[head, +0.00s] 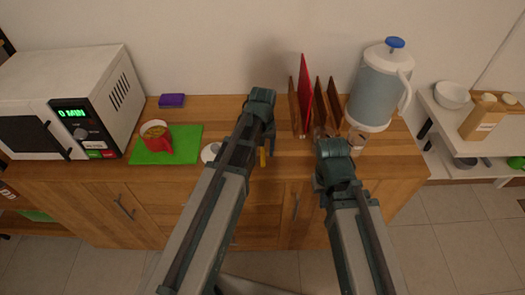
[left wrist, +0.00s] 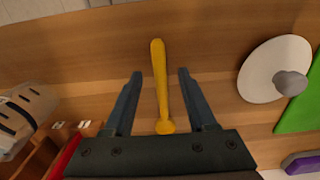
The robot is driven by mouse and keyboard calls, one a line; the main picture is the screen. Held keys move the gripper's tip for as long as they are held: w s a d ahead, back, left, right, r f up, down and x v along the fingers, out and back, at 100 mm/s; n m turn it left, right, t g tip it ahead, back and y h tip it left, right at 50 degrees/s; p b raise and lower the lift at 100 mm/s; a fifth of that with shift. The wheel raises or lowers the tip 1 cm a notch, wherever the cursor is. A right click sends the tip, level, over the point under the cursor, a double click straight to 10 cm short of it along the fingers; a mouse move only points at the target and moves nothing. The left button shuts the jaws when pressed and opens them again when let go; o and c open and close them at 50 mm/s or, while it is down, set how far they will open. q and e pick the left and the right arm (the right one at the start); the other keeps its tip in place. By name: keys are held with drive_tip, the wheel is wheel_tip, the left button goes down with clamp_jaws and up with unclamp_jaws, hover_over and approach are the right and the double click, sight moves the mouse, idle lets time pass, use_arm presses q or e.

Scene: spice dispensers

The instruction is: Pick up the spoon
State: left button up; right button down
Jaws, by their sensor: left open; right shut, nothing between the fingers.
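The yellow spoon (left wrist: 161,85) lies on the wooden counter. In the left wrist view it runs lengthwise between the two fingers of my open left gripper (left wrist: 158,75), apart from both, with its rounder end near the gripper's base. In the head view only a small yellow part of the spoon (head: 263,157) shows beside my left gripper (head: 269,143); my arm hides the rest. My right gripper (head: 322,182) is shut and empty, near the counter's front edge to the right.
A white lid (left wrist: 272,70) with a grey knob lies beside the spoon. A purple box (head: 172,101), a microwave (head: 70,95), upright boards (head: 304,90) and a water dispenser (head: 378,90) stand around the counter.

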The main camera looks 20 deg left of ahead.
use_arm(q)
drive_tip(key=shift+f+b, duration=0.3)
drive_tip(key=shift+f, duration=0.45)
drive_tip(key=shift+r, duration=0.1)
clamp_jaws()
